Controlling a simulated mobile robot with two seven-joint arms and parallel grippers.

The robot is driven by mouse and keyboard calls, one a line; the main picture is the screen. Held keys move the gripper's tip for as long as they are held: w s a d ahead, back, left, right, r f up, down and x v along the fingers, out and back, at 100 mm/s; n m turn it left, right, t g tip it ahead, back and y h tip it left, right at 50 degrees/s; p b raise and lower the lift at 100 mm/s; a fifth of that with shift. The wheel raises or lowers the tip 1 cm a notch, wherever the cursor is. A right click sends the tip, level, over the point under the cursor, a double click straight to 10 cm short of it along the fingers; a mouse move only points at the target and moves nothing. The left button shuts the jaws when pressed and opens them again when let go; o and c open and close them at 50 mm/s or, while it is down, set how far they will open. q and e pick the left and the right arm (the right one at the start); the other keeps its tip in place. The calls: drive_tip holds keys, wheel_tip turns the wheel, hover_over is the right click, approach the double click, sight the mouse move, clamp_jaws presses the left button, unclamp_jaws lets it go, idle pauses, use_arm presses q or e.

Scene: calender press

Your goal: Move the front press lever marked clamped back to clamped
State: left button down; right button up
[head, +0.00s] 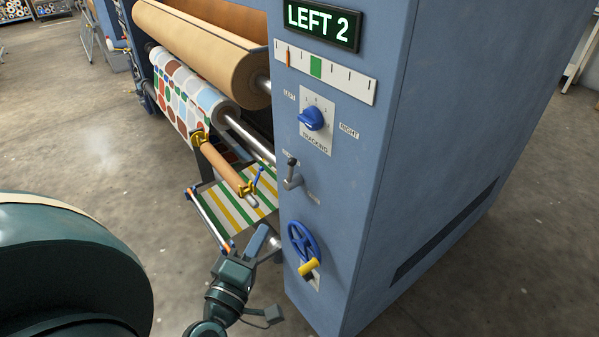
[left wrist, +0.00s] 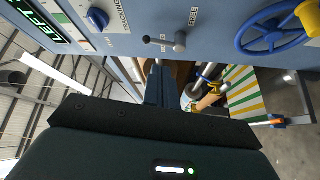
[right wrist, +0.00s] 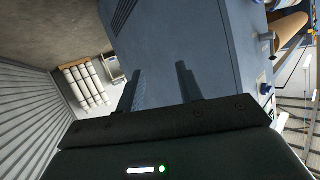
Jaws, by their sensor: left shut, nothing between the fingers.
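The front press lever (head: 291,174) is a short grey arm with a dark round knob on the blue press's end panel, between the tracking dial and the blue handwheel. In the head view it stands nearly upright, knob up. The lever also shows in the left wrist view (left wrist: 164,42), just beyond my fingertips. Small labels sit near it; one reads FREE in the left wrist view, the other I cannot read surely. My left gripper (head: 264,238) is shut and empty, below and left of the lever, apart from it. My right gripper (right wrist: 162,75) is open and empty beside the press's blue side.
A blue handwheel (head: 302,242) with a yellow handle sticks out below the lever. The tracking dial (head: 311,118) is above. Rollers and a striped web (head: 235,205) lie left of the panel. The display (head: 322,24) reads LEFT 2. Floor in front is clear.

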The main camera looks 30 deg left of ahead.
use_arm(q)
drive_tip(key=p, duration=0.1)
approach(290, 173)
drive_tip(key=shift+n+y, duration=0.3)
drive_tip(key=shift+y, duration=0.1)
drive_tip(key=p+x, duration=0.1)
drive_tip(key=x, duration=0.5)
drive_tip(key=shift+w+d, duration=0.1)
drive_tip(key=shift+w, duration=0.35)
use_arm(e)
drive_tip(key=shift+w+a+f+g, duration=0.2)
drive_tip(key=shift+a+f+g, duration=0.1)
drive_tip(key=shift+a, duration=0.25)
use_arm(q)
drive_tip(key=shift+r, duration=0.1)
use_arm(e)
drive_tip(key=shift+r, duration=0.15)
